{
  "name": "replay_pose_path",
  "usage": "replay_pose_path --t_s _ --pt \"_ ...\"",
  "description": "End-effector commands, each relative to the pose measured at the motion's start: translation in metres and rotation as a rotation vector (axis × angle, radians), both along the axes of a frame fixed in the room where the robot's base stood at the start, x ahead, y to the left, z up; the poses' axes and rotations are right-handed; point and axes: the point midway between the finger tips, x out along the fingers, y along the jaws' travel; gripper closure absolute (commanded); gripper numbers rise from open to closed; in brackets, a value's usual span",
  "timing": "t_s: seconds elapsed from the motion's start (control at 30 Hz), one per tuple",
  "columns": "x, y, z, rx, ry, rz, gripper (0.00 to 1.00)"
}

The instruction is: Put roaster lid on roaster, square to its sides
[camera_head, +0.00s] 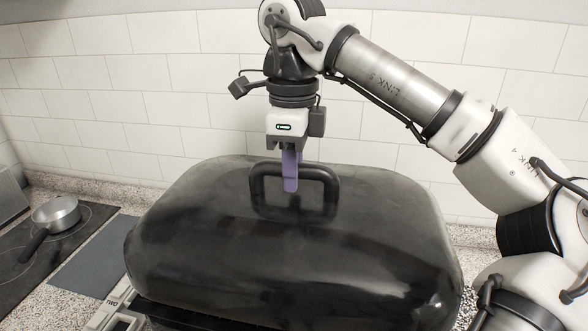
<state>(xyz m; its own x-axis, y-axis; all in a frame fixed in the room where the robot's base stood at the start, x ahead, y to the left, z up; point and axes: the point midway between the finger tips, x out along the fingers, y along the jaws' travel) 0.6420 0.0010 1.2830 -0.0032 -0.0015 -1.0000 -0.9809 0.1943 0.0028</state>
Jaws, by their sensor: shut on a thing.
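The roaster lid (215,245) is a large, glossy black dome with rounded corners and a black loop handle (325,178) on top. It fills the lower middle of the head view. My gripper (291,186) points down from above, its purple fingers shut on the top bar of the handle. A black edge (185,317) shows under the lid's front left, apparently the roaster. The lid hides most of it. I cannot tell whether the lid touches it or lies square to its sides.
A grey saucepan (56,213) stands on a black cooktop (85,228) at the left. A grey slab (90,258) lies beside it. A light-coloured object (112,308) juts out at the lid's lower left. A white tiled wall (140,110) closes off the back.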

Motion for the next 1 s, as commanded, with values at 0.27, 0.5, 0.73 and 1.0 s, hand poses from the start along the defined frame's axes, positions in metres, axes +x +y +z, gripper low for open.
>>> replay_pose_path --t_s 0.27,0.5,0.73,1.0 --pt "0.000 -0.001 -0.022 0.001 -0.002 0.000 1.00" --pt "0.000 0.000 -0.043 0.001 -0.003 -0.001 1.00" --pt "0.000 0.000 -0.051 0.002 -0.002 -0.001 1.00" --pt "0.000 0.000 -0.052 0.002 -0.002 -0.001 1.00"
